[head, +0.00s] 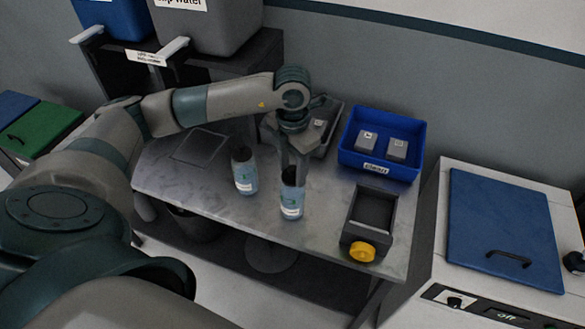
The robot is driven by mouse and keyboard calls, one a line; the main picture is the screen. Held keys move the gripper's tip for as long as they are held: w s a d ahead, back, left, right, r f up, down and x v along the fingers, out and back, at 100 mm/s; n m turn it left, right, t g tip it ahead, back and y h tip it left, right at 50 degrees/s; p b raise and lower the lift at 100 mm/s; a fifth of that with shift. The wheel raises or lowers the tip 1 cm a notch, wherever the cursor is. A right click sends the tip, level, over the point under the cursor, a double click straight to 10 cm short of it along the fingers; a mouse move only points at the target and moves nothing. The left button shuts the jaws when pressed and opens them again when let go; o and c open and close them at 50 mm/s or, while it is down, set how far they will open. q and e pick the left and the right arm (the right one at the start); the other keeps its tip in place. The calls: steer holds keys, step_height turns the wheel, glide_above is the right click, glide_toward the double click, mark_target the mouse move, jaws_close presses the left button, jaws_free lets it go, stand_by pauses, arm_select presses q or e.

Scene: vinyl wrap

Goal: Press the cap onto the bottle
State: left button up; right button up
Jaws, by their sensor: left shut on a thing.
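One bottle (291,204), bluish with a white label, stands upright near the front edge of the marble table. My left gripper (293,172) comes down from above, its fingers on either side of the dark part at this bottle's top. It is shut on that dark part, which looks like the cap; the fingers hide much of it, and I cannot tell how it sits on the bottle. A second bottle (244,172) with a dark upper part stands upright to the left, apart from the gripper. My right gripper is not in view.
The marble table (220,205) has bare room at the left. A blue bin (381,170) with grey blocks and a grey tray (325,130) stand behind. A dark device with a yellow knob (361,251) is at the front right. A machine with a blue lid (500,225) stands beyond.

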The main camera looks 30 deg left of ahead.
arm_select(q)
steer(key=shift+f+b, duration=0.15)
steer(key=shift+b, duration=0.6)
stand_by(1.4)
stand_by(0.4)
steer(key=o, duration=1.6)
steer(key=shift+r, duration=0.2)
steer(key=shift+r+p, duration=1.6)
steer(key=shift+r, duration=1.7)
jaws_close()
steer(key=shift+f+b, duration=1.35)
steer(key=shift+f, duration=0.05)
